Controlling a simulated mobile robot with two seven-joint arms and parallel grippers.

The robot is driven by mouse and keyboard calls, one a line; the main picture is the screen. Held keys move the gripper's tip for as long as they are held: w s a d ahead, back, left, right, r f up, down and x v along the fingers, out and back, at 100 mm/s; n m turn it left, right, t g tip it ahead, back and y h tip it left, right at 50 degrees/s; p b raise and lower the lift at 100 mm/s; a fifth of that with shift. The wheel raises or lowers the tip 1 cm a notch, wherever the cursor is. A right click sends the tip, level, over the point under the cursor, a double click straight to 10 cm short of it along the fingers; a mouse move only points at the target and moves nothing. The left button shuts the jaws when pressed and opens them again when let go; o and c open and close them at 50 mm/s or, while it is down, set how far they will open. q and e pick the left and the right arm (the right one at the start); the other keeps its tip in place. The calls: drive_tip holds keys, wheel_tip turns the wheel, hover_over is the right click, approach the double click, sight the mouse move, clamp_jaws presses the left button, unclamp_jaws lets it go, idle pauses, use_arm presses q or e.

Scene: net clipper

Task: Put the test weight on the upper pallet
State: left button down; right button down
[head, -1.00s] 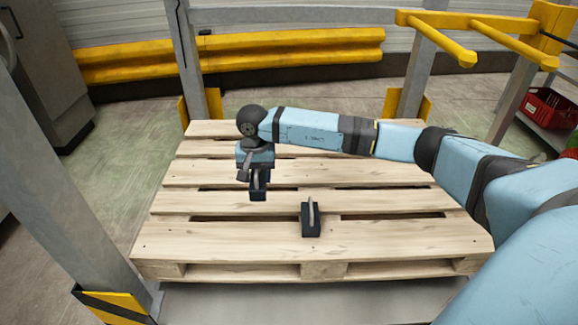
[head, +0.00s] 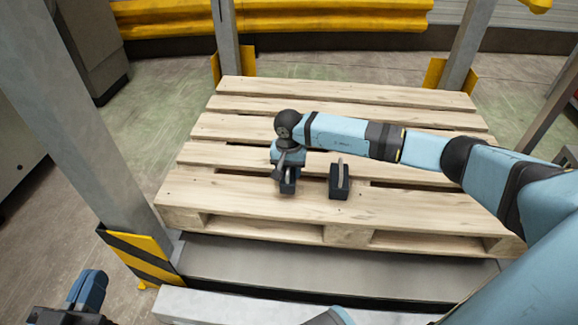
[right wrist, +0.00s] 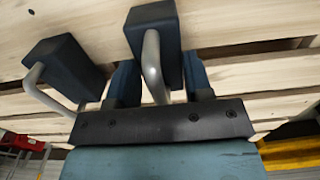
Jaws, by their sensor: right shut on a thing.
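The wooden pallet (head: 430,205) lies on a grey shelf between metal posts. A dark block weight with a grey handle (head: 340,184) stands on its front part; it also shows at the left of the right wrist view (right wrist: 65,65). My right gripper (head: 287,172) is shut on the handle of a second, similar weight (head: 288,187), which is between the fingers in the right wrist view (right wrist: 153,25). It is just left of the standing weight, apart from it; I cannot tell whether it touches the boards. My left gripper (head: 80,300) is partly in view at the lower left; its opening is unclear.
A grey post with a yellow-black foot (head: 140,258) stands at the pallet's front left. Other posts stand behind it, with a yellow barrier (head: 330,16) at the back. The pallet's boards around the weights are clear, with gaps between them.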

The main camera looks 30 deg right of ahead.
wheel_tip(320, 180, down, 3)
drive_tip(key=shift+r+b, duration=0.1)
drive_tip(key=shift+b, duration=0.4)
drive_tip(key=shift+f, duration=0.2)
drive_tip(key=shift+r, duration=0.1)
use_arm(q)
drive_tip(key=shift+w+a+r+m+t, duration=0.2)
drive_tip(key=shift+w+a+m+t, duration=0.1)
drive_tip(key=shift+m+t, duration=0.15)
use_arm(e)
drive_tip(key=c, duration=0.5)
unclamp_jaws()
